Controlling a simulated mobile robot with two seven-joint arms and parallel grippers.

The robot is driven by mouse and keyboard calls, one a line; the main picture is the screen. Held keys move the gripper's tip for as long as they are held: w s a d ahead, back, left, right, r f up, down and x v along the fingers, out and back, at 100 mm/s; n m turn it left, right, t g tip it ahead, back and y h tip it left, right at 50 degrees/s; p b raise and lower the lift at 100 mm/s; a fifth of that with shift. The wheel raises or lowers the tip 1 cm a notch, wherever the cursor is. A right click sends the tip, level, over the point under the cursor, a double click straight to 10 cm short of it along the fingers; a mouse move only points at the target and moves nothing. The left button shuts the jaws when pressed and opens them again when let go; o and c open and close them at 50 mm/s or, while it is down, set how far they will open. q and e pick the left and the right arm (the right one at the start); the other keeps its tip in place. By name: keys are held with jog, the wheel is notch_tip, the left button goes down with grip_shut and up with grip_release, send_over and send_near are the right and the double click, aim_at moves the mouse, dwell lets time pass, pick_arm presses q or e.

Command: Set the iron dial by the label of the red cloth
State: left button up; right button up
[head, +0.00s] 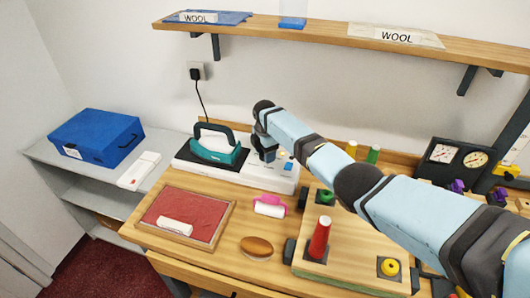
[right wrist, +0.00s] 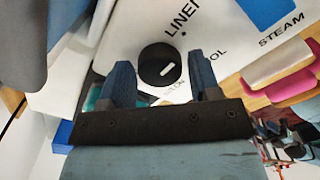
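The red cloth (head: 190,208) lies in a shallow wooden tray at the front left. A white label (head: 175,226) is on it, its print too small to read. The teal iron (head: 216,148) rests on a white station (head: 256,177) at the back. The black round dial (right wrist: 153,58) shows in the right wrist view, with a slanted white mark on its lower right. LINEN, a partly covered word ending in OL, and STEAM are printed around it. My right gripper (right wrist: 160,70) is open over the panel, a finger at either side of the dial; contact is unclear. My left gripper is out of view.
A pink-handled roller (head: 270,206), a brown brush (head: 256,247) and a board (head: 340,262) with a red cone stand in front. The shelf (head: 330,32) above holds cloths labelled WOOL. A blue box (head: 97,136) stands at left. My right arm crosses the counter's right side.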

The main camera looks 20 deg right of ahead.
jog(key=shift+o, duration=0.9)
jog(key=shift+r, duration=0.1)
notch_tip(320, 180, up, 14)
jog(key=shift+b, duration=0.3)
jog(key=shift+f, duration=0.2)
